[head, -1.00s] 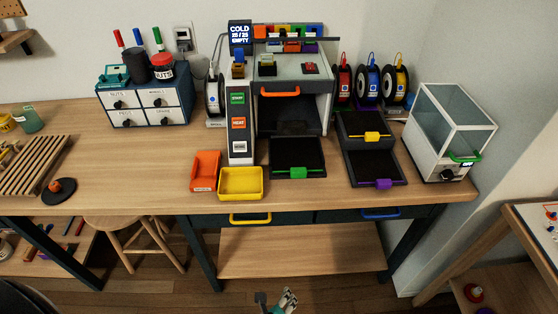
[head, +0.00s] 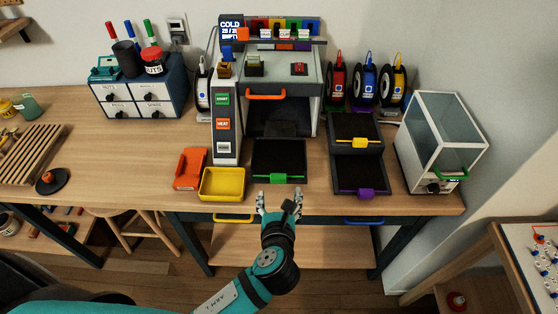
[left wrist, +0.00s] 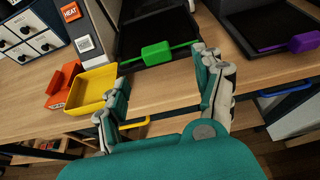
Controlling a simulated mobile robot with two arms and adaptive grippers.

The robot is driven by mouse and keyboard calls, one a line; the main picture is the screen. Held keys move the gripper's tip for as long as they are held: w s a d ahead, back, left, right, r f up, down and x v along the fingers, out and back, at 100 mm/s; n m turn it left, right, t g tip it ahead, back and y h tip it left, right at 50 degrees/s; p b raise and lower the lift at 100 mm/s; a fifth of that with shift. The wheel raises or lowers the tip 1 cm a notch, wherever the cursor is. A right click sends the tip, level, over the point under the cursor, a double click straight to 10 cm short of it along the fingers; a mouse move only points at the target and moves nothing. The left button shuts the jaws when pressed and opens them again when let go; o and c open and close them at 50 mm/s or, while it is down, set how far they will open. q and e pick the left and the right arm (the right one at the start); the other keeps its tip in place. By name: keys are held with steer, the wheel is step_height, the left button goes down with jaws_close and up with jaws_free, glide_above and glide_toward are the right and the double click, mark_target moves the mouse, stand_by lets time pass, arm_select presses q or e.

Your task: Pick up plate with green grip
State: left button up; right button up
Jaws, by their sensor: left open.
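The black plate (head: 270,160) with the green grip (head: 280,179) lies flat in front of the printer, its grip toward the table's front edge. It also shows in the left wrist view, with the green grip (left wrist: 156,53) at its near edge. My left gripper (head: 279,196) is at the table's front edge, just short of the green grip and apart from it. In the left wrist view its fingers (left wrist: 162,85) are spread wide with nothing between them. My right gripper is not in view.
A yellow bin (head: 222,184) and an orange bin (head: 189,168) stand left of the plate. Plates with a yellow grip (head: 359,142) and a purple grip (head: 371,194) lie to the right. The printer (head: 282,95) stands behind.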

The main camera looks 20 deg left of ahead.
mark_target(278, 180)
arm_select(q)
steer(key=shift+a+r+p+x, duration=0.15)
steer(key=shift+p+x, duration=0.15)
steer(key=shift+x, duration=1.45)
steer(key=shift+a+r+p+x, duration=0.1)
steer(key=shift+p+x, duration=0.2)
steer(key=shift+x, duration=1.5)
steer(key=shift+s, duration=0.1)
steer(key=shift+c, duration=0.4)
steer(key=c, duration=1.2)
